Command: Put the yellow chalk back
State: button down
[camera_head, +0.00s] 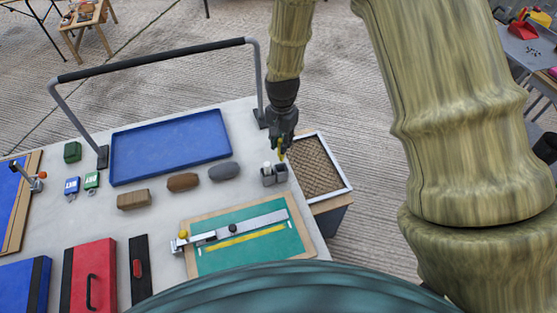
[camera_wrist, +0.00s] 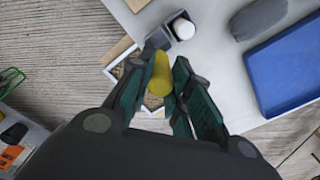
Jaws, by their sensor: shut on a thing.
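The yellow chalk (camera_head: 281,151) is held in my gripper (camera_head: 280,145), which is shut on it. In the wrist view the yellow chalk (camera_wrist: 160,78) sits between the two dark green fingers of my gripper (camera_wrist: 164,64). A small grey holder (camera_head: 274,176) stands at the table's right edge, just below the gripper in the head view. A white chalk stands in its left side (camera_head: 267,166). The holder (camera_wrist: 158,39) and white chalk (camera_wrist: 183,28) also show in the wrist view, beyond the fingertips. I cannot tell the chalk's height above the holder.
A blue tray (camera_head: 172,147) and a grey stone-like block (camera_head: 223,172) lie left of the holder. A green cutting board (camera_head: 250,241) with a metal bar lies below it. A textured, white-rimmed box (camera_head: 347,186) stands right of the table. A tall rail (camera_head: 150,60) rises behind the tray.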

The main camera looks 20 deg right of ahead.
aim_at(282, 158)
notch_tip(282, 158, down, 5)
jog(key=shift+p, duration=0.8)
jog(key=shift+s+f+p, duration=0.5)
jog(key=shift+s+f, duration=0.05)
jog(key=shift+f, duration=0.45)
jog(key=shift+w+f+p, duration=0.3)
jog(key=shift+f+p, duration=0.05)
jog(key=shift+f, duration=0.6)
jog(key=shift+s, duration=0.2)
jog(key=shift+w, duration=0.1)
jog(key=c, duration=1.3)
grip_release()
